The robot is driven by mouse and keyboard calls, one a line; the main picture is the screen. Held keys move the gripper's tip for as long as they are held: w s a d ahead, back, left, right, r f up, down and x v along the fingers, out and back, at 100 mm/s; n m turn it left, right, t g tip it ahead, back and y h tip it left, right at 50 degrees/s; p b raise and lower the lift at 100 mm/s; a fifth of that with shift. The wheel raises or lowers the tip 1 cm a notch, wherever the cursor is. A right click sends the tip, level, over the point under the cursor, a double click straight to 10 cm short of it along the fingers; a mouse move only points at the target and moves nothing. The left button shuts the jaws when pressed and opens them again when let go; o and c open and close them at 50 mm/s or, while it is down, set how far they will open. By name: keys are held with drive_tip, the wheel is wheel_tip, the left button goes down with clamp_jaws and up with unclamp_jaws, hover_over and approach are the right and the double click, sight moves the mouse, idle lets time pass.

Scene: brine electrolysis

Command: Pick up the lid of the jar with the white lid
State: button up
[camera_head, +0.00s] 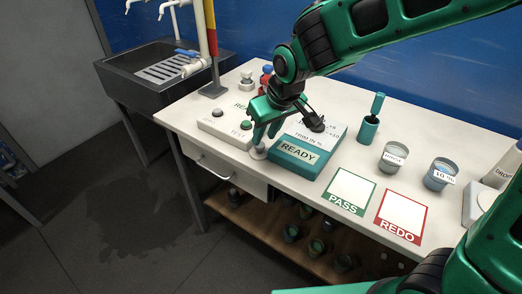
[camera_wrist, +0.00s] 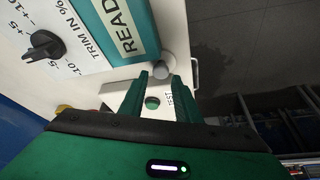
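A small round jar with a whitish lid (camera_head: 259,152) stands at the front edge of the table, left of the teal READY box. In the wrist view its pale round top (camera_wrist: 167,62) shows just past the fingertips. My gripper (camera_head: 265,138) points down above it. In the wrist view the two green fingers (camera_wrist: 161,76) are apart, with a gap between them. The lid lies near the ends of the fingers; I cannot tell whether either finger touches it. The jar's body is mostly hidden.
The READY box (camera_head: 295,153) stands close right of my gripper, and the TEST button box (camera_head: 226,127) close left. A sink (camera_head: 155,78) is at left.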

sight(261, 145)
drive_tip(key=shift+x, duration=2.55)
drive_tip(key=shift+s, duration=0.1)
drive_tip(key=c, duration=0.7)
drive_tip(key=shift+c, duration=0.2)
